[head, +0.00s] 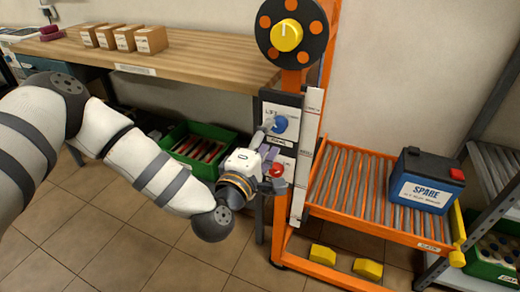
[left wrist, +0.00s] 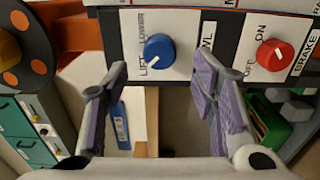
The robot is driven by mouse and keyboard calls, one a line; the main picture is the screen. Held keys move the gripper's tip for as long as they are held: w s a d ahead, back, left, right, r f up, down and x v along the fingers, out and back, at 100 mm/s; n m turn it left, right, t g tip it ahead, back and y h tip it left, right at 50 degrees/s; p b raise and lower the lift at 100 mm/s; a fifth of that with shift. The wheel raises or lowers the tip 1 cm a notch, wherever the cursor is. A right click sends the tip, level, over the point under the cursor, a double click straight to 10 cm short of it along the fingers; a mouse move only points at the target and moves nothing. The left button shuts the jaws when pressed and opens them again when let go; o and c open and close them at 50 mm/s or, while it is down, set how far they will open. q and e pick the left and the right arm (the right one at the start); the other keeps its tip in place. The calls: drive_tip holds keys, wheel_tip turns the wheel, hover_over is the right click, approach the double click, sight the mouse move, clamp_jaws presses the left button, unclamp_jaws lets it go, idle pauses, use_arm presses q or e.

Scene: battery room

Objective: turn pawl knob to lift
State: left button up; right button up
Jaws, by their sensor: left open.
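The pawl knob (head: 279,123) is blue and sits on the white-and-black panel of the orange post. In the left wrist view the pawl knob (left wrist: 158,50) has a white pointer mark that appears to lie toward the LIFT end of its LIFT/LOWER label. My left gripper (head: 268,158) is in front of the panel, below the pawl knob and close to the red knob. In the left wrist view my left gripper (left wrist: 160,80) is open and empty, its purple-padded fingers apart with the pawl knob beyond the gap. My right gripper is not in view.
The red brake knob (head: 276,169) is just below the pawl knob. A large yellow knob (head: 286,35) is above. A workbench (head: 190,55) with small boxes stands left, over a green crate (head: 197,165). A battery (head: 427,180) sits on the orange roller stand at right.

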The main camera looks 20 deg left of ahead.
use_arm(q)
drive_tip(key=s, duration=0.7)
drive_tip(key=shift+s, duration=0.3)
drive_tip(key=shift+a, duration=0.1)
